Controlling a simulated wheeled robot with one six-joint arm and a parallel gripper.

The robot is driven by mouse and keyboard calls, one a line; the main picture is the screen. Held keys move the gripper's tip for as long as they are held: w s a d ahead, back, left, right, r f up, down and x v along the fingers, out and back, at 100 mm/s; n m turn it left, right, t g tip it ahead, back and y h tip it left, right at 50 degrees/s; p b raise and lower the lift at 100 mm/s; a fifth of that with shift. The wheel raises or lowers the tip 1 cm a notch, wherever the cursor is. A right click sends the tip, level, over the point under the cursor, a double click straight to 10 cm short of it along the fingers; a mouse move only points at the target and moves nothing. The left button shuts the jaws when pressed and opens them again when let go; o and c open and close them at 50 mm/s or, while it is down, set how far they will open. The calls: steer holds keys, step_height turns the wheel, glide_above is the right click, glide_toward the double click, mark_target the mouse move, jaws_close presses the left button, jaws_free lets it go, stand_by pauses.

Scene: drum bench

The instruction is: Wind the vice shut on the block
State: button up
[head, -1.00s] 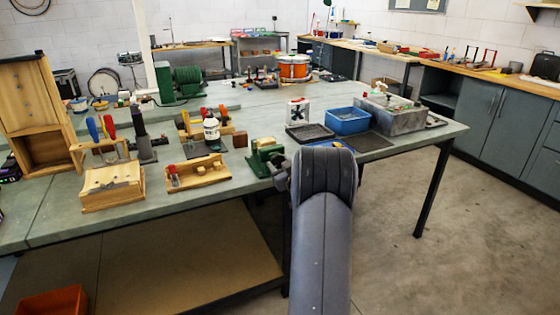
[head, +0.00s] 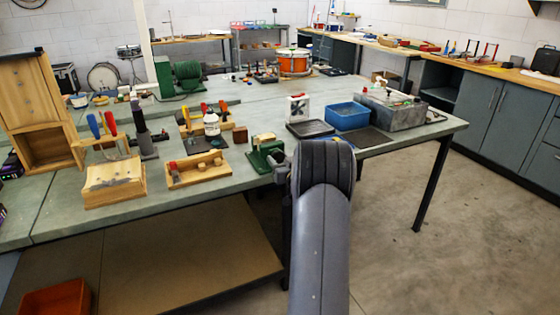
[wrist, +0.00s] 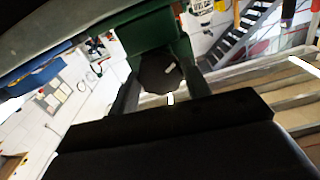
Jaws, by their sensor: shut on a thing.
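The green vice (head: 262,152) stands at the front edge of the bench, left of my arm's end. Its green body (wrist: 155,32) fills the top middle of the wrist view, with a dark rounded part (wrist: 158,76) below it. A small pale bar end shows under that part. My gripper (wrist: 165,92) has its fingers on either side there and is shut on the vice handle, which is mostly hidden.
Left of the vice are a wooden tray (head: 198,178), a brown cube (head: 240,135) and a white bottle (head: 211,124). Right of it are a black tray (head: 310,128), a blue bin (head: 346,118) and a grey basin (head: 398,115). Floor at the right is clear.

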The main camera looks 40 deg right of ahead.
steer(key=o, duration=0.5)
steer(key=shift+f, duration=0.25)
steer(key=o, duration=0.5)
steer(key=shift+r, duration=0.25)
steer(key=shift+s, duration=0.1)
steer(key=v, duration=1)
steer(key=shift+s+b, duration=0.4)
